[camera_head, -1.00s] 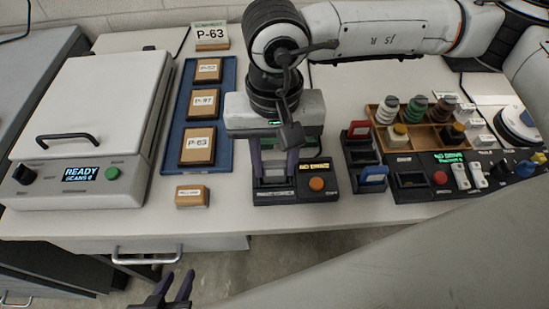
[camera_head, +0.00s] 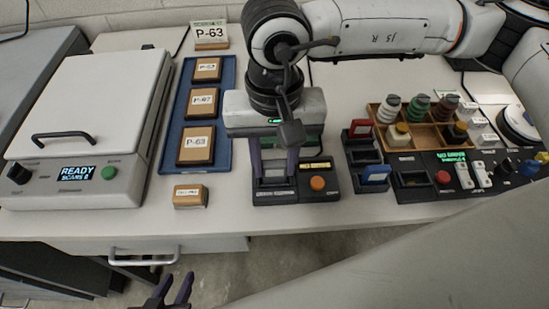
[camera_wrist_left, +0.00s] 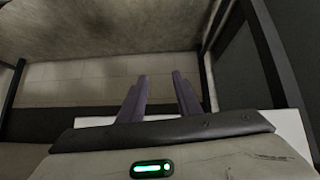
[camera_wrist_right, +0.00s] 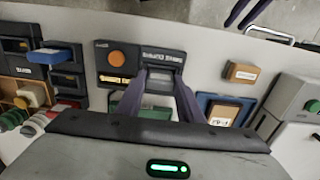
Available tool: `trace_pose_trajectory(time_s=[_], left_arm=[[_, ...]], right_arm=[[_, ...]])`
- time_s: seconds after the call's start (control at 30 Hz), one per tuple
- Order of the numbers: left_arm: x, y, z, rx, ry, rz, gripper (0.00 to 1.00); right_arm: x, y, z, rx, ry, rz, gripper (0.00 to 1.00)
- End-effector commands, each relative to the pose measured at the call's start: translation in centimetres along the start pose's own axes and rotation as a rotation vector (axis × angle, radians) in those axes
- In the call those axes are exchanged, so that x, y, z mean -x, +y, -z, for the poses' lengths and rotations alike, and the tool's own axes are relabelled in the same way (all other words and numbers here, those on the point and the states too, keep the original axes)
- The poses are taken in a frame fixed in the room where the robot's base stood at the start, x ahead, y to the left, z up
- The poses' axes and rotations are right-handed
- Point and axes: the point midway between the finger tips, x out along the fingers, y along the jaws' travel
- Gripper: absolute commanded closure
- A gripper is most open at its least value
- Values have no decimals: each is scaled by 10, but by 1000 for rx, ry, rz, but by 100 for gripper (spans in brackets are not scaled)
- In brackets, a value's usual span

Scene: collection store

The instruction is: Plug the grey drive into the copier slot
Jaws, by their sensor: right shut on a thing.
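The copier (camera_head: 318,191) is a black box with an orange button and a lit amber display, near the table's front edge. It also shows in the right wrist view (camera_wrist_right: 116,45). My right gripper (camera_head: 273,172) points down at the copier's slot side, its fingers shut on the grey drive (camera_wrist_right: 160,75). The drive shows only as a small grey piece between the fingertips, at the slot; how deep it sits is hidden. My left gripper (camera_head: 172,290) is open and empty, low in front of the table; its parted fingers show in the left wrist view (camera_wrist_left: 158,85).
A scanner (camera_head: 85,120) stands at left, beside a blue tray (camera_head: 226,130) of labelled blocks. A small wooden block (camera_head: 190,196) lies left of the copier. At right are a rack with red and blue drives (camera_head: 374,174), a wooden tray of bottles and a control panel (camera_head: 455,180).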

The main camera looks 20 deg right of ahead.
Motion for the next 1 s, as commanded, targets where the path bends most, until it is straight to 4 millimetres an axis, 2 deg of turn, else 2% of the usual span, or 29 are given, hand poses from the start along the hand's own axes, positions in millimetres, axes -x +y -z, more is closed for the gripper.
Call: trace_pose_trajectory(time_s=[0.43, 0.47, 0.5, 0.8, 1.0], left_arm=[[-7, -1, -8, -1, -1, 0, 69], [-7, -1, -8, -1, -1, 0, 69], [-7, -1, -7, -1, -1, 0, 69], [-6, -1, -7, -1, -2, 0, 69], [-1, 0, -1, -2, -1, 0, 69]], right_arm=[[-9, 0, 0, 0, 0, 0, 89], [-9, 0, 0, 0, 0, 0, 65], [-8, 0, 0, 0, 0, 0, 58], [-7, 0, 0, 0, 0, 0, 58], [8, 0, 0, 0, 0, 1, 58]])
